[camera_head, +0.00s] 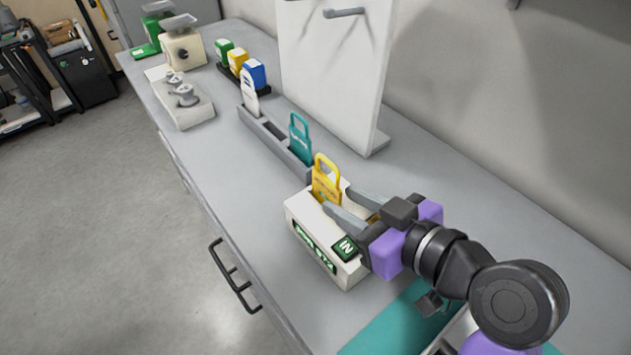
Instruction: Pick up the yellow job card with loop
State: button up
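The yellow job card with loop (325,185) stands upright at the white box (308,222), its loop at the top. The box has green labels, one reading "IN". My gripper (340,197) comes in from the right over the box. Its two grey fingers are apart, with their tips close to the card's lower part. I cannot tell whether they touch it. A bit of yellow also shows between the fingers near the palm. The card's lower end is partly hidden by the near finger and the box.
A grey slotted rack (270,140) behind the box holds a teal looped card (299,139) and a white card (249,97). A white upright panel (335,75) stands to the right. Scales (183,48) and weights (184,96) are farther back. A teal mat (385,328) lies in front.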

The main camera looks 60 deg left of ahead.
aim_at(313, 180)
jog(key=x, duration=0.2)
jog(key=shift+s+a, duration=0.1)
jog(key=shift+a, duration=0.2)
jog(key=x, duration=0.2)
jog(key=p+x, duration=0.1)
jog(key=x, duration=0.1)
jog(key=shift+a+r+p, duration=0.25)
jog(key=shift+r+p, duration=0.05)
jog(key=shift+r, duration=0.1)
jog(key=shift+a+f, duration=0.3)
jog(key=shift+a, duration=0.2)
grip_shut()
